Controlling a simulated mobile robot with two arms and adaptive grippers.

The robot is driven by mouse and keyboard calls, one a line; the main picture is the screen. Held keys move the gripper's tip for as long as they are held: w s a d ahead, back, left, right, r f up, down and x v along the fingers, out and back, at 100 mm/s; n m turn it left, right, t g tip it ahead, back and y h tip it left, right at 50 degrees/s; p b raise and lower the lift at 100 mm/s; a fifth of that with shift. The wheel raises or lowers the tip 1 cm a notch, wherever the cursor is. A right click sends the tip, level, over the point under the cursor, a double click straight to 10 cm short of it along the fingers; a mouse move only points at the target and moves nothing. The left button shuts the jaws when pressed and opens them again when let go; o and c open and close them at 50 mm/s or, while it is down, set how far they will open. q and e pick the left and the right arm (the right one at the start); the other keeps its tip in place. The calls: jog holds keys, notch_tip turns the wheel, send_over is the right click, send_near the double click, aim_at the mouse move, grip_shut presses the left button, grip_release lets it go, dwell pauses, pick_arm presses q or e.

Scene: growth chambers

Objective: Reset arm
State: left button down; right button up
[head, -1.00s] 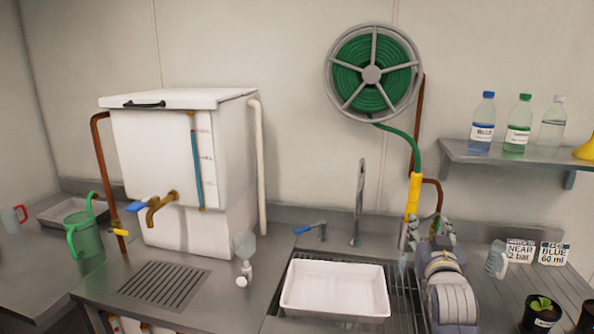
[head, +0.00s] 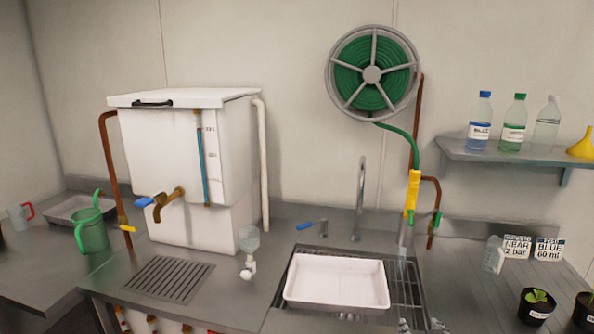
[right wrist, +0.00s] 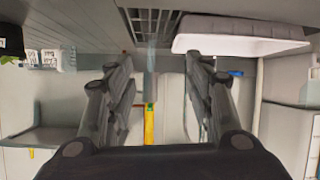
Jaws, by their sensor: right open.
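My right gripper (right wrist: 158,68) is open, with its two fingers spread wide and nothing between them in the right wrist view. In the head view only the tips of my right gripper (head: 421,326) show at the bottom edge, just right of the sink. The rest of my right arm is out of the head view. My left gripper is in neither view.
A white tray (head: 335,281) sits over the sink grating. The yellow-handled hose wand (head: 412,192) hangs right of the tap (head: 360,200). A white tank (head: 185,175) stands left. A shelf (head: 520,156) holds bottles. Two potted plants (head: 537,309) (head: 586,311) stand front right.

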jog(key=s+a+f+n+g+y, duration=0.1)
jog(key=s+a+f+g, duration=0.3)
jog(key=s, duration=0.6)
jog(key=s+f+n+g+y, duration=0.15)
jog(key=s+f, duration=0.35)
jog(key=s, duration=0.5)
jog(key=s+a+f+g, duration=0.25)
jog(key=s+f, duration=0.25)
jog(key=s, duration=0.5)
notch_tip(320, 180, down, 25)
jog(key=s+g, duration=0.2)
jog(key=s+d+f+g, duration=0.1)
jog(key=s+d+f, duration=0.2)
jog(key=s+f, duration=1.4)
jog(key=shift+s+f+n, duration=0.2)
jog(key=shift+f+n, duration=0.05)
jog(key=shift+n, duration=0.1)
jog(key=shift+c, duration=0.5)
